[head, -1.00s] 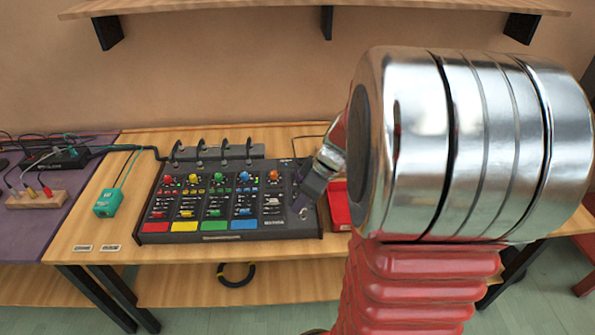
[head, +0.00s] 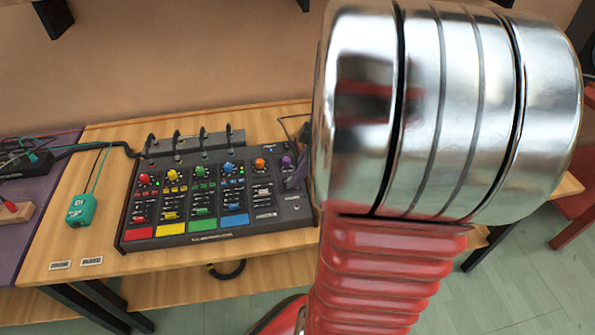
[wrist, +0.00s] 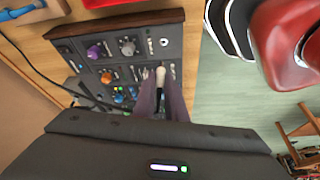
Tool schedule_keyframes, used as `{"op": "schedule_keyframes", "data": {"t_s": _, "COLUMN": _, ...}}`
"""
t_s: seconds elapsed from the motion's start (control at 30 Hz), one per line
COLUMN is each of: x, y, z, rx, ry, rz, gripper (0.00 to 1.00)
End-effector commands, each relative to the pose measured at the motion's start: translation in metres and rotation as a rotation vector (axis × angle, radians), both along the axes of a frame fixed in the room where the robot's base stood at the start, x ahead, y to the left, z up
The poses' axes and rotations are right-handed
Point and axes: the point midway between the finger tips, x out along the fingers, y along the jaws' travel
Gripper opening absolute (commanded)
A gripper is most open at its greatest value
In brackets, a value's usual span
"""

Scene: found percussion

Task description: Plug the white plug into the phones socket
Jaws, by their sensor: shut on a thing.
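The dark mixer (head: 135,222) stands on the wooden table, with coloured pads and knobs. A small pale ring socket (head: 296,207), likely the phones socket, is at its front right corner; it also shows in the wrist view (wrist: 164,42). Its label is too small to read. In the wrist view my gripper (wrist: 161,84) is shut on the white plug (wrist: 160,74). The plug's tip points toward the socket and appears apart from it.
A purple knob (wrist: 94,52) and a grey knob (wrist: 127,46) stand near the fingers. Cables (head: 203,132) rise behind the mixer. A teal box (head: 81,210) sits to its left. A red tray (wrist: 108,3) lies beyond the mixer's edge in the wrist view.

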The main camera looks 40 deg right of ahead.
Motion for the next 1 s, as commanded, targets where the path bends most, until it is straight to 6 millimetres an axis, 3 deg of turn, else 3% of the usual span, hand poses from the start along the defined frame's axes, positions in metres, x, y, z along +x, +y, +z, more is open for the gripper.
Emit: {"op": "schedule_keyframes", "data": {"t_s": 1.0, "x": 0.001, "y": 0.002, "z": -0.057, "rx": 0.001, "ry": 0.001, "rz": 0.005, "gripper": 0.0}}
